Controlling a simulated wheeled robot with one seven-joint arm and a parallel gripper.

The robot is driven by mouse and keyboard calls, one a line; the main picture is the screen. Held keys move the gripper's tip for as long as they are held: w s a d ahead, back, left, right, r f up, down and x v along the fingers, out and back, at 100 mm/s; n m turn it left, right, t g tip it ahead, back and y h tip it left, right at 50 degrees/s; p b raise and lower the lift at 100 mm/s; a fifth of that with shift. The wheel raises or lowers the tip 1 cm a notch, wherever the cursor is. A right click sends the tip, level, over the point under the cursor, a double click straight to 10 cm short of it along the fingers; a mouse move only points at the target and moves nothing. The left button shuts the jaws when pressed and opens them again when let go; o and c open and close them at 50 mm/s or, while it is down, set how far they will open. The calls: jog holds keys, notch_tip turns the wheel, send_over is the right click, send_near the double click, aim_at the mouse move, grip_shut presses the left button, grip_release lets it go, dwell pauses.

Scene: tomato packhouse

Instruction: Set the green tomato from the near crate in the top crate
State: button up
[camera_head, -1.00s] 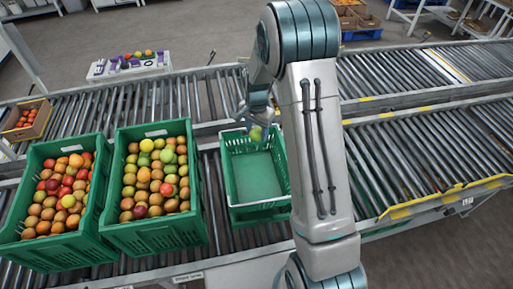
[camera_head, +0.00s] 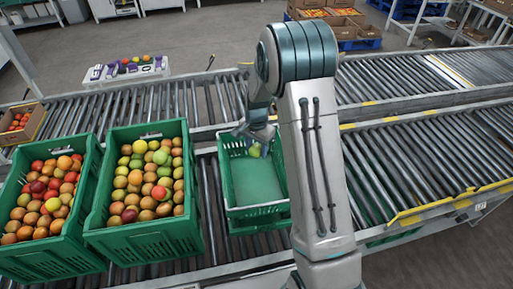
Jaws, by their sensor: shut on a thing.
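My gripper (camera_head: 256,138) is shut on a yellow-green tomato (camera_head: 255,150). It holds the tomato at the far end of a green crate (camera_head: 259,211), by the inside of its back wall. This crate looks otherwise empty and appears stacked on another green crate, mostly hidden. I cannot tell whether the tomato touches the crate. My arm hides part of the crate's right side. Two full green crates stand to the left: a middle one (camera_head: 146,242) and a left one (camera_head: 50,265). Both hold red, orange and green tomatoes.
The crates stand on a roller conveyor (camera_head: 215,215), with another conveyor (camera_head: 180,103) behind. A cardboard box (camera_head: 36,125) of tomatoes lies at the far left. A white stand (camera_head: 128,75) with a few fruits is beyond. The rollers on the right (camera_head: 430,155) are clear.

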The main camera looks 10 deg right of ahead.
jog(key=b, duration=1.1)
send_over(257, 182)
notch_tip(257, 182, down, 15)
jog(key=shift+a+f, duration=0.1)
jog(key=shift+f, duration=0.05)
jog(key=shift+f, duration=0.55)
dwell(0.3)
jog(key=o, duration=0.8)
jog(key=c, duration=0.3)
notch_tip(257, 182, up, 7)
jog(key=p, duration=0.4)
jog(key=shift+s+r, duration=0.1)
dwell(0.5)
